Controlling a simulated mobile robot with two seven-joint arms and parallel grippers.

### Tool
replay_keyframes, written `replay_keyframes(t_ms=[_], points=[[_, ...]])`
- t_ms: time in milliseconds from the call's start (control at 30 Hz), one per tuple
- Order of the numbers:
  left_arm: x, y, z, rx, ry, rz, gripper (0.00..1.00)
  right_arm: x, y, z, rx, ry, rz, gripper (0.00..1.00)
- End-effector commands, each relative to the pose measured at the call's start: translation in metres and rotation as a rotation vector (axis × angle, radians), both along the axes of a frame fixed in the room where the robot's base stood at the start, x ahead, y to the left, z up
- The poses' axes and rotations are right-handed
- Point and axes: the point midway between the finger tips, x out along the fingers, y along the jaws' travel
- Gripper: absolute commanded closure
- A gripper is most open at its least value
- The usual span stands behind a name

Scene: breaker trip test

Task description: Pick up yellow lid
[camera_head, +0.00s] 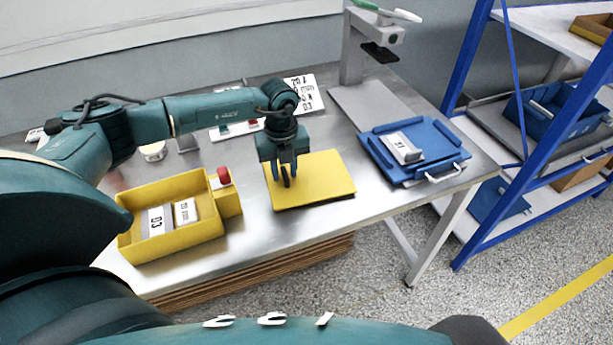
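The yellow lid (322,184) is a flat rectangular plate lying on the metal workbench, near its front edge. My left gripper (285,177) points down over the left part of the lid and hides a bit of it. Its fingertips are at or just above the lid's surface; I cannot tell whether they touch it. The finger gap is too small and dark to read. My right gripper is not in view.
A yellow bin (191,244) with labelled white boxes stands left of the lid, a red button (224,175) at its corner. A blue tray (442,148) with a white box (401,147) lies to the right. A grey press stand (353,62) and white sign (305,94) are behind.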

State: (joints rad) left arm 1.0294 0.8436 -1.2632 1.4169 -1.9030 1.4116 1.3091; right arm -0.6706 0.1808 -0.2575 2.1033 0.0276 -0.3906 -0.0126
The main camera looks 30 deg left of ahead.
Motion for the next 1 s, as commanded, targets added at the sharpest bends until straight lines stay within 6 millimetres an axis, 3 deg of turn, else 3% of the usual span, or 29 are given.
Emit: replay_keyframes(t_ms=[333, 767, 1000], points=[[0.0, 0.0, 0.001, 0.0, 0.0, 0.0, 1.0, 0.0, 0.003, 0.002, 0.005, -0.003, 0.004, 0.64], [0.001, 0.0, 0.005, -0.001, -0.002, 0.001, 1.0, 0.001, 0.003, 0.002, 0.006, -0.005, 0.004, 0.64], [0.001, 0.0, 0.046, -0.001, -0.006, 0.001, 1.0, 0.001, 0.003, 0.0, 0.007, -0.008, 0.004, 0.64]])
